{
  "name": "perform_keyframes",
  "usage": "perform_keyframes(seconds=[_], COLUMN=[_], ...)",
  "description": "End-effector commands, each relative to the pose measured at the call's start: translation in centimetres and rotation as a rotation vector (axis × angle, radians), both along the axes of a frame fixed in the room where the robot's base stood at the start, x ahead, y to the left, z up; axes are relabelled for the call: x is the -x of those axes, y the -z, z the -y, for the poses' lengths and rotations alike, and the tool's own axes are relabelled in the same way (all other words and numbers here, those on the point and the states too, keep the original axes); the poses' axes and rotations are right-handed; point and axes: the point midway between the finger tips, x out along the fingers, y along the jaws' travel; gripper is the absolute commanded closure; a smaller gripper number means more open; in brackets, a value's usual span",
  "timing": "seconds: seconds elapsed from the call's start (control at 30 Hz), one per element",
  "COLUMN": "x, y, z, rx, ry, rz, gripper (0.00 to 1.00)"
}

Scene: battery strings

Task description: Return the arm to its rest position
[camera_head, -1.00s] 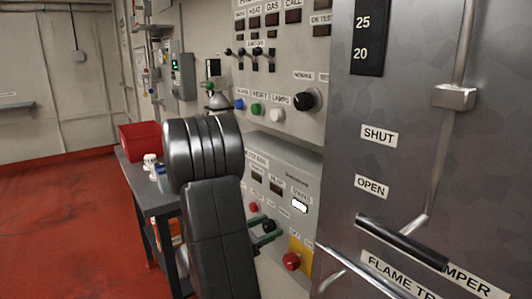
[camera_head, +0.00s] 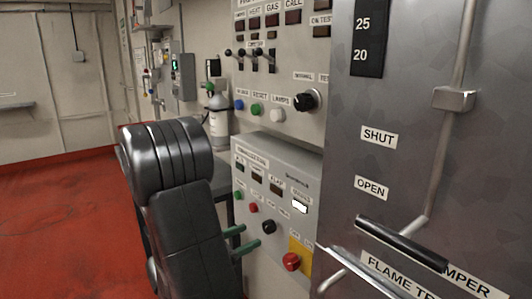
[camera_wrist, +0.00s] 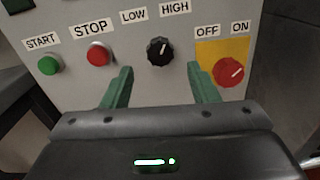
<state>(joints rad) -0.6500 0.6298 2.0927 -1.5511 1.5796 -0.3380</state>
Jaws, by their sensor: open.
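My gripper (camera_head: 240,242) shows in the head view as two green fingers beyond my dark arm, in front of the lower control panel (camera_head: 296,170). In the wrist view my gripper (camera_wrist: 160,88) has its two green fingers wide apart with nothing between them. The black LOW/HIGH knob (camera_wrist: 160,52) lies beyond the gap between the fingers. The red OFF/ON knob (camera_wrist: 228,72) on its yellow plate is to the right of the right finger. The fingers look apart from the knobs. My arm hides part of the bench behind it.
The green START button (camera_wrist: 49,65) and red STOP button (camera_wrist: 98,54) sit to the left on the panel. A metal cabinet (camera_head: 420,120) with a damper handle (camera_head: 402,243) stands close on the right. A grey cylinder (camera_head: 219,122) stands behind my arm. Red floor (camera_head: 60,220) is open on the left.

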Motion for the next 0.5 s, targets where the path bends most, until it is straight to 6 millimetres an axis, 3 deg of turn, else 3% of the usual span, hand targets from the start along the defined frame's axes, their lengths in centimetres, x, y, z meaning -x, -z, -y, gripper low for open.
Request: perform_keyframes(seconds=[0.5], x=[3.7], y=[0.0], z=[-5.3], rx=[-0.001], ry=[-0.004], rz=[0.0], gripper=[0.46])
